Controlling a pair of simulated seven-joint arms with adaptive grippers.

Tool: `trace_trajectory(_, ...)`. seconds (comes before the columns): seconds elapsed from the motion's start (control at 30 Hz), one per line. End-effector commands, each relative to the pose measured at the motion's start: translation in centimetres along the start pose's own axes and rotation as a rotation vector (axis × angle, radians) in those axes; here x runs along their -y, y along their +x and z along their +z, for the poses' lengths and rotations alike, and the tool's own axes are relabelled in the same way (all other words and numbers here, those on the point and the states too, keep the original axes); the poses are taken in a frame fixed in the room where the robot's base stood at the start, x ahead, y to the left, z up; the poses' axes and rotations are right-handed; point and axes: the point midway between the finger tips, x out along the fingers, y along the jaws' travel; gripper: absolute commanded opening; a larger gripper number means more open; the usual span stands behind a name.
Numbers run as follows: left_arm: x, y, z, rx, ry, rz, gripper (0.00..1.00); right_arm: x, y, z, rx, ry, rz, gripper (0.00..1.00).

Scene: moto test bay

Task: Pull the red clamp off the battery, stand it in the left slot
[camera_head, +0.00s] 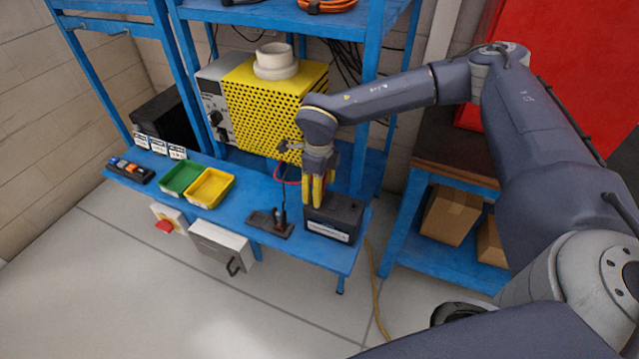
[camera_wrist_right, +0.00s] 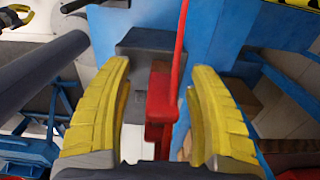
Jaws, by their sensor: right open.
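The dark battery (camera_head: 339,220) with a white label stands at the right end of the blue bench shelf. My right gripper (camera_head: 314,198) points down at its top left, with yellow fingers. In the right wrist view the red clamp (camera_wrist_right: 160,100) lies between the open fingers (camera_wrist_right: 160,72), with gaps on both sides. Its red cable runs upward. Whether the clamp still grips the battery terminal is hidden. A low black holder (camera_head: 262,223) sits left of the battery with a black clamp (camera_head: 283,212) upright at its right; its left slot is too small to make out. My left gripper is not in view.
A yellow perforated tester (camera_head: 262,105) stands behind on the bench. A yellow tray (camera_head: 209,188) and a green tray (camera_head: 180,178) lie further left. A blue shelf post rises behind the battery. The bench's front edge is close to the holder.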

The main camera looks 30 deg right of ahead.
Motion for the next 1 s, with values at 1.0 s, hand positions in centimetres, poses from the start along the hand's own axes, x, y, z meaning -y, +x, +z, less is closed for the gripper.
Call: trace_trajectory(1.0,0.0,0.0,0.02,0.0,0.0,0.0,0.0,-0.01,-0.02,0.0,0.0,0.0,0.0,0.39)
